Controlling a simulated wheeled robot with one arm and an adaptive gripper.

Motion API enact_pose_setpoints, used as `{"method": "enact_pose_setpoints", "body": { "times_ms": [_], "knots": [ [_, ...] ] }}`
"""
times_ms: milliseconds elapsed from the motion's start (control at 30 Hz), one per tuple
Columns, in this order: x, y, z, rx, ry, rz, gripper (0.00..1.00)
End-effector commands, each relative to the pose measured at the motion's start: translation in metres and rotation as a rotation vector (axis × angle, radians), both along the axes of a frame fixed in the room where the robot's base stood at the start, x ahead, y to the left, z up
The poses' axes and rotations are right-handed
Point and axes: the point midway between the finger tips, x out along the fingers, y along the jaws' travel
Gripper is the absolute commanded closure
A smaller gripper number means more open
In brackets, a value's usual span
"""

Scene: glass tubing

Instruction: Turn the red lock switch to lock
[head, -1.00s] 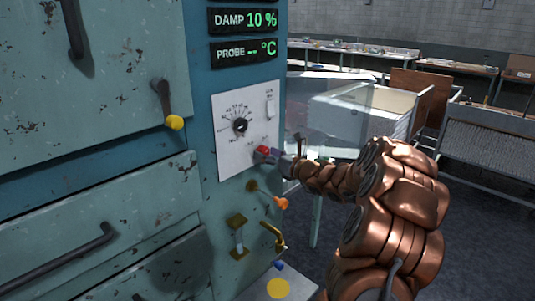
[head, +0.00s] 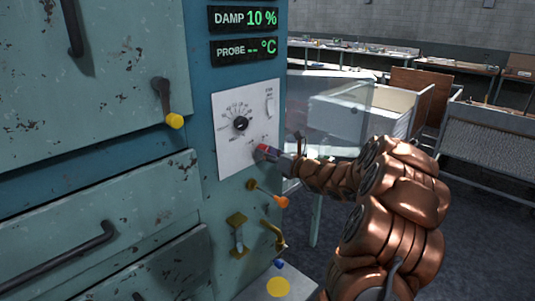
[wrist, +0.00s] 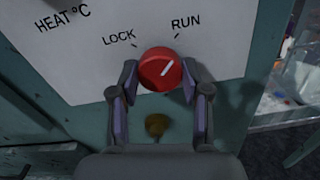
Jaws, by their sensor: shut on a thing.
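The red lock switch (wrist: 160,70) is a round knob on the white control plate, below the words LOCK and RUN in the wrist view. Its white mark points up and right, toward RUN. In the head view the switch (head: 262,151) shows at the lower right of the plate, partly covered by my gripper (head: 270,153). In the wrist view my gripper (wrist: 159,80) has one finger on each side of the knob, shut on it.
The white plate (head: 228,150) also carries a black dial (head: 240,124) and a small white switch (head: 270,106). An orange-tipped lever (head: 281,202) and a brass latch (head: 237,235) sit below. A yellow-knobbed handle (head: 175,121) is to the left.

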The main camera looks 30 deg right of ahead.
Motion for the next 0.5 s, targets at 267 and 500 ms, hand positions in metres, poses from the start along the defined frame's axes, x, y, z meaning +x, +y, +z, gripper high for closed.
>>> {"method": "enact_pose_setpoints", "body": {
  "times_ms": [267, 500],
  "knots": [
    [0.0002, -0.0001, -0.0013, -0.054, -0.016, -0.002, 0.88],
    [0.0004, 0.0, -0.0016, -0.157, -0.041, -0.002, 0.88]
  ]
}}
